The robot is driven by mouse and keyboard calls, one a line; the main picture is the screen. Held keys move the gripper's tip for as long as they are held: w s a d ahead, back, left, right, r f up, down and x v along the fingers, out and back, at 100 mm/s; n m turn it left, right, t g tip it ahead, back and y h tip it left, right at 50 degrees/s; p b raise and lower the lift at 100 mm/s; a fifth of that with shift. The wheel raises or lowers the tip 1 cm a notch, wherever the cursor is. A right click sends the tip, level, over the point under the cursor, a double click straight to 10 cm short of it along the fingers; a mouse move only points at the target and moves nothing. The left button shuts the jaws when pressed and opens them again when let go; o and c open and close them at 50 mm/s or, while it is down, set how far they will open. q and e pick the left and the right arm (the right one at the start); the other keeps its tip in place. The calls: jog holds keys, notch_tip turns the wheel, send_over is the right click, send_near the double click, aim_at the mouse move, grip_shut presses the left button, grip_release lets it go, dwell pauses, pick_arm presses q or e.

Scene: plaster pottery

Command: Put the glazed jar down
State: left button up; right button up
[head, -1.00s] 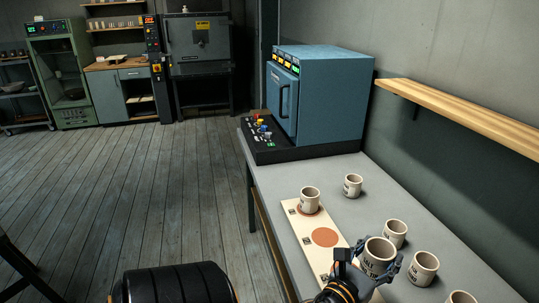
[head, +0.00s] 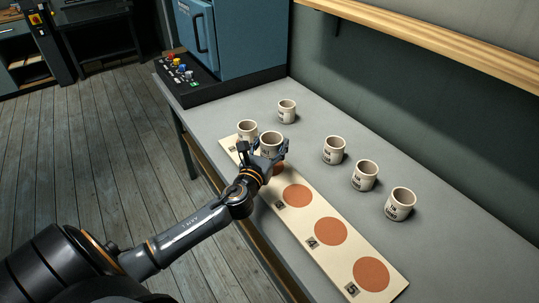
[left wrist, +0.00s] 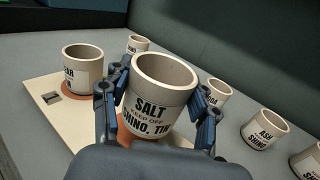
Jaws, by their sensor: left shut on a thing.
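My left gripper (head: 272,152) is shut on a cream jar (head: 271,143), its fingers on either side. In the left wrist view this jar (left wrist: 158,100) is upright and its label reads "SALT KEEP OFF SHINO, TIN". It is over the second terracotta circle of a cream board (head: 318,211); the circle shows around its base. I cannot tell whether its base touches the board. Another jar (head: 247,128) stands on the first circle, close to its left. The circles marked 3, 4 (head: 331,231) and 5 are bare. My right gripper is not in view.
On the grey table, a jar (head: 287,111) stands behind the board. Three more jars stand to the right: one (head: 334,150), a second (head: 365,175) and a third (head: 400,204). A blue kiln (head: 240,45) stands at the back and a wooden shelf (head: 430,38) runs along the wall.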

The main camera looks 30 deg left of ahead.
aim_at(272, 143)
pick_arm(q)
jog(key=shift+w+a+f, duration=0.35)
jog(key=shift+w+f, duration=0.05)
jog(key=shift+f, duration=0.3)
jog(key=shift+w+a+f+b, duration=0.3)
jog(key=shift+w+f+b, duration=0.05)
jog(key=shift+f, duration=0.1)
notch_tip(272, 143, down, 4)
jog(key=shift+w+a+r+b, duration=0.1)
jog(key=shift+r+b, duration=0.15)
jog(key=shift+b, duration=0.35)
jog(key=shift+f, duration=0.15)
jog(key=o, duration=1.3)
jog(key=shift+c, duration=0.2)
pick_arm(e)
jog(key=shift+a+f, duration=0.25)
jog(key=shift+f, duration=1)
